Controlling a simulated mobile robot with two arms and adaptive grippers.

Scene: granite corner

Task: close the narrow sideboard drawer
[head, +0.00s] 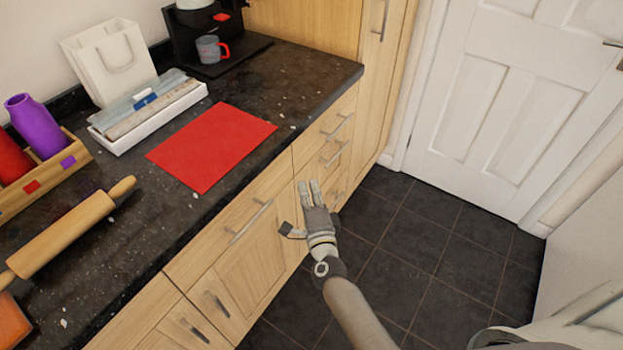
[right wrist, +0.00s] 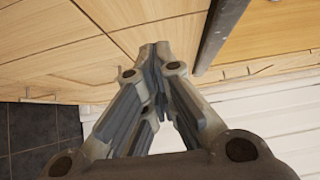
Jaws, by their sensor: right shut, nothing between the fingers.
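The sideboard's light wooden fronts run below the dark granite counter (head: 330,72). At its right end is a narrow stack of drawers with bar handles; the upper narrow drawer front (head: 318,134) lies just under the counter. I see no clear gap showing how far it is out. My right gripper (head: 309,186) is shut and empty, in front of the lower part of this stack and hiding some of it. My left gripper is not in view.
A wider drawer front (head: 232,222) and door fronts lie to the left. On the counter are a red mat (head: 212,147), a rolling pin (head: 68,232), a white tray (head: 150,120) and a mug (head: 208,49). The dark tiled floor (head: 430,255) is clear before a white door (head: 505,110).

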